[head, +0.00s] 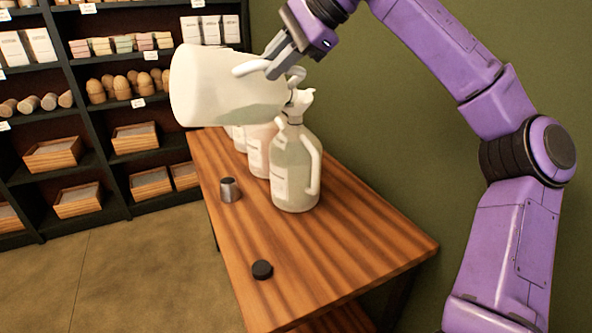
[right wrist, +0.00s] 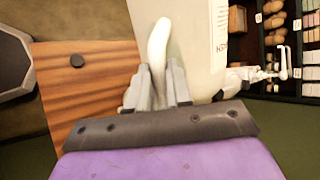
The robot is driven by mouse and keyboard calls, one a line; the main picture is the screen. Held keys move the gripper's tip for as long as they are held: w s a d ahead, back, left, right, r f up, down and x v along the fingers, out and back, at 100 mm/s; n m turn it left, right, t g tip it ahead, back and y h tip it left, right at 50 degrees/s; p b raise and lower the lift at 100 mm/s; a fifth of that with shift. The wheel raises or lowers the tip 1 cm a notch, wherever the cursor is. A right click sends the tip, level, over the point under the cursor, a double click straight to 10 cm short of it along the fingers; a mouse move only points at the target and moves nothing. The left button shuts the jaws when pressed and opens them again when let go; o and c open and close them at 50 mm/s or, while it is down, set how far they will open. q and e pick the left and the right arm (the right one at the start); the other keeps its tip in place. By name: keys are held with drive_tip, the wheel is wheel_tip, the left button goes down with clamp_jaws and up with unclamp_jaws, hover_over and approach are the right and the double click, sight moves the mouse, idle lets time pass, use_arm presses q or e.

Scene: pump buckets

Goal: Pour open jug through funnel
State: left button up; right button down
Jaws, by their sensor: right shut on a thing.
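My right gripper (head: 273,62) is shut on the handle of a large white translucent jug (head: 215,88). The jug is held in the air above the table, tipped well over on its side, with its base to the left and its narrow end to the right. In the right wrist view the two fingers (right wrist: 157,90) clasp the curved white handle (right wrist: 160,42). Below stands an upright, clear handled bottle (head: 293,170) with a white label.
The striped wooden table (head: 345,245) carries a small metal cup (head: 230,190) and a black cap (head: 262,270). More bottles (head: 260,150) stand behind the front one. Shelves (head: 105,150) of goods fill the back left. A green wall is at the right. The table's near end is mostly clear.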

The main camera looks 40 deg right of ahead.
drive_tip(key=shift+d, duration=0.1)
drive_tip(key=shift+d+r+y+p, duration=0.15)
drive_tip(key=shift+d+y+p, duration=0.35)
drive_tip(key=shift+d, duration=0.3)
drive_tip(key=shift+w, duration=0.1)
idle(3.8)
